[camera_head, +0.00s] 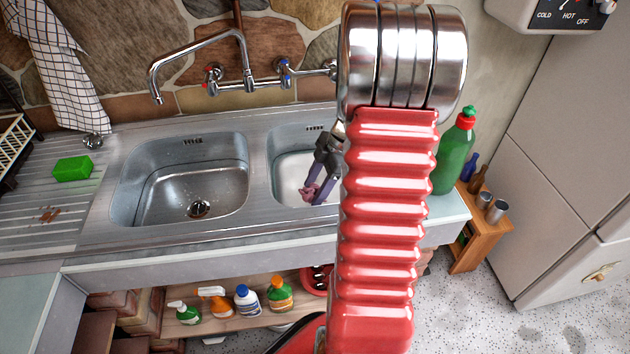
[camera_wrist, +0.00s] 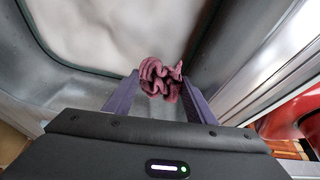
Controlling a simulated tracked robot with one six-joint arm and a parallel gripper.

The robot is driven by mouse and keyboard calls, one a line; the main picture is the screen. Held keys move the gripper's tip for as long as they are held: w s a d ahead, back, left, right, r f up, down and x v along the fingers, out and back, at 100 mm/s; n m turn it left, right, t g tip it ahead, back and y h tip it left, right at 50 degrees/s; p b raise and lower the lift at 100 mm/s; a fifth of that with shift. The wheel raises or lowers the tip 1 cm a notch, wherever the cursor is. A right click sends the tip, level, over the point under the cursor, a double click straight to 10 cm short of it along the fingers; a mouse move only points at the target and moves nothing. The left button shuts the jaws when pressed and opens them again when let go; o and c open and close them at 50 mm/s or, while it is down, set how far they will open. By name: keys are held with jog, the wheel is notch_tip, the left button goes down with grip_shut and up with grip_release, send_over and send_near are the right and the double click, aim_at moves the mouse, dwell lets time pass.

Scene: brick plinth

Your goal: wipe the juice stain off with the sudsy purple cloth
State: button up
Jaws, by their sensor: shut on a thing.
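My gripper (camera_head: 319,188) points down into the right sink basin (camera_head: 279,160), with its two purple-grey fingers closed on a crumpled purple cloth (camera_head: 309,192). In the wrist view the bunched cloth (camera_wrist: 161,77) sits between the fingertips, over or near the whitish basin contents (camera_wrist: 120,30). I cannot tell whether the cloth touches them, and suds on it are not clear. A small brown-orange stain (camera_head: 47,214) lies on the ribbed steel drainboard (camera_head: 30,190) at the far left. My red arm hides part of the right basin.
An empty left basin (camera_head: 190,180) lies between the right basin and the drainboard. A green sponge (camera_head: 72,168) lies behind the stain. The tap (camera_head: 200,52) reaches over the sink's back edge. A green bottle (camera_head: 455,150) stands right of my arm. A dish rack (camera_head: 14,145) is at far left.

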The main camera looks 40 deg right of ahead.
jog(key=shift+f, duration=4.9)
jog(key=shift+w+a, duration=0.1)
jog(key=shift+w+a, duration=0.5)
jog(key=shift+a, duration=0.25)
jog(key=shift+s+d, duration=0.1)
jog(key=shift+s+d, duration=0.5)
jog(key=shift+d, duration=0.25)
